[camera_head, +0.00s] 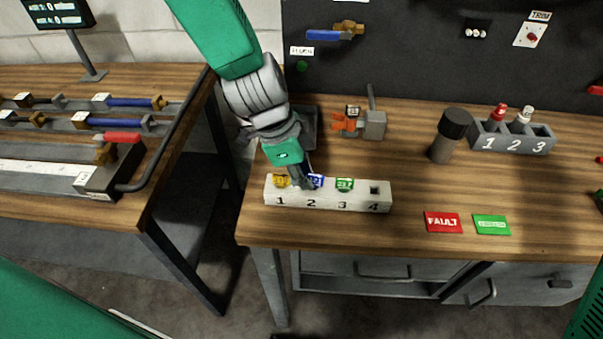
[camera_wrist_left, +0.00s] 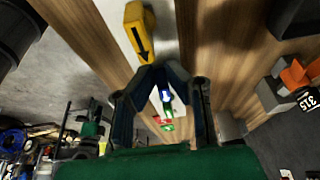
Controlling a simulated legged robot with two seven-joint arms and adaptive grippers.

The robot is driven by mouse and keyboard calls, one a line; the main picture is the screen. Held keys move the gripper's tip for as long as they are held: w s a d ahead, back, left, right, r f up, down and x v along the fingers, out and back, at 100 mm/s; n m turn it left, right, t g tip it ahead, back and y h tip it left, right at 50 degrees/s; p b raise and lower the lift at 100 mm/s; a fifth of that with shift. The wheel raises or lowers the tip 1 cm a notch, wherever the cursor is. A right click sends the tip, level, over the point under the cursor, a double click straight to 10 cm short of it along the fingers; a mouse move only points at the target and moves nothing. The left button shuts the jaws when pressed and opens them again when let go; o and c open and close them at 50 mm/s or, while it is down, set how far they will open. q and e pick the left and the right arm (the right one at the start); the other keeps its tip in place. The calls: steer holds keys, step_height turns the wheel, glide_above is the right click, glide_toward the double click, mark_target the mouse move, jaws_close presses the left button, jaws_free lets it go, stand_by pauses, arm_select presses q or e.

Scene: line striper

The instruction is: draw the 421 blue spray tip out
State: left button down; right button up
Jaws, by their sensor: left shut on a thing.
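A pale block (camera_head: 330,197) numbered 1 to 4 lies near the front left of the right-hand bench. The blue spray tip (camera_head: 317,180) is at position 2, partly hidden by my left gripper (camera_head: 306,183). My left gripper reaches down from above and is shut on the blue tip. In the left wrist view the blue tip (camera_wrist_left: 165,96) shows between the fingertips (camera_wrist_left: 163,85). I cannot tell whether the tip is fully seated. A yellow tip (camera_head: 281,181) stands at 1 and a green tip (camera_head: 345,184) at 3. Position 4 is an empty square hole. My right gripper is not in view.
Behind the block are an orange and grey device (camera_head: 362,122) and a dark cylinder (camera_head: 451,137). A grey rack (camera_head: 512,140) holds a red and a white item. Red FAULT (camera_head: 443,222) and green (camera_head: 491,225) plates lie right of the block. A gap separates the left bench (camera_head: 150,190).

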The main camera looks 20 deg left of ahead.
arm_select(q)
steer(key=shift+w+a, duration=0.1)
steer(key=shift+a, duration=0.05)
steer(key=shift+r+p, duration=0.35)
steer(key=shift+r+p, duration=0.3)
stand_by(0.4)
steer(key=shift+r+p, duration=2.25)
steer(key=shift+r, duration=0.25)
steer(key=shift+f, duration=0.1)
